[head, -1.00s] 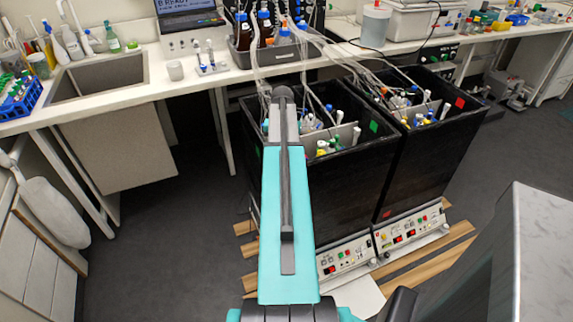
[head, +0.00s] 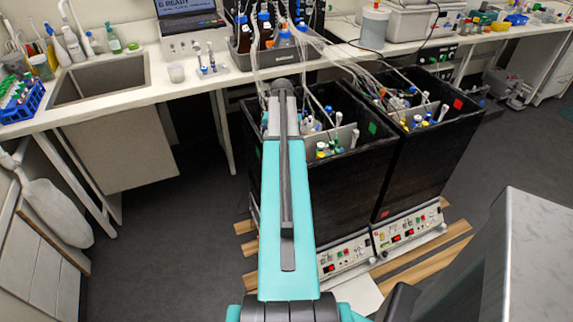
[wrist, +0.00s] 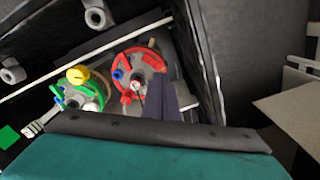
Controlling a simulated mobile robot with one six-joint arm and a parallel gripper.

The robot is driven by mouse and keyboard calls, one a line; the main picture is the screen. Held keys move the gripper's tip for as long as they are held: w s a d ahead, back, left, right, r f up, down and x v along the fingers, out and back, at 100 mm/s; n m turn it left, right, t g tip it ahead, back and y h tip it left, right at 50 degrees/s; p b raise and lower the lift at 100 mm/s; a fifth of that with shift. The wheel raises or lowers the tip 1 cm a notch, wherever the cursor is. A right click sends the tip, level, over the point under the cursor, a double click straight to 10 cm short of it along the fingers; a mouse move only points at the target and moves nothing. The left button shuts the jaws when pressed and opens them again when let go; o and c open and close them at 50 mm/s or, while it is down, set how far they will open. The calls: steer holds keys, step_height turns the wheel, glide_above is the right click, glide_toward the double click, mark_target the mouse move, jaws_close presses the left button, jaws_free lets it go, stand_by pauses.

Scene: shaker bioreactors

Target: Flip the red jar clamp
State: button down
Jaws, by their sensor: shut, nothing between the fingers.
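In the wrist view, the jar with the red ring and red clamp (wrist: 140,66) sits inside a dark box, with blue and white fittings on its lid. My gripper (wrist: 163,98) shows as dark fingers, shut and empty, overlapping the red jar's lower right in the picture. I cannot tell whether they touch it. A jar with a green ring (wrist: 75,97) and a yellow cap stands to the left of the red one. In the head view my arm reaches over the left black shaker box (head: 350,185) and hides my gripper and much of that box's inside.
A second black shaker box (head: 425,160) stands close on the right. Loose tubes (head: 330,65) run from the bench bottles into both boxes. A marbled worktop (head: 540,250) is at the lower right. Open floor (head: 165,250) lies left of the boxes.

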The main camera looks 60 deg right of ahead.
steer(key=shift+r+p, duration=0.75)
steer(key=shift+r, duration=0.6)
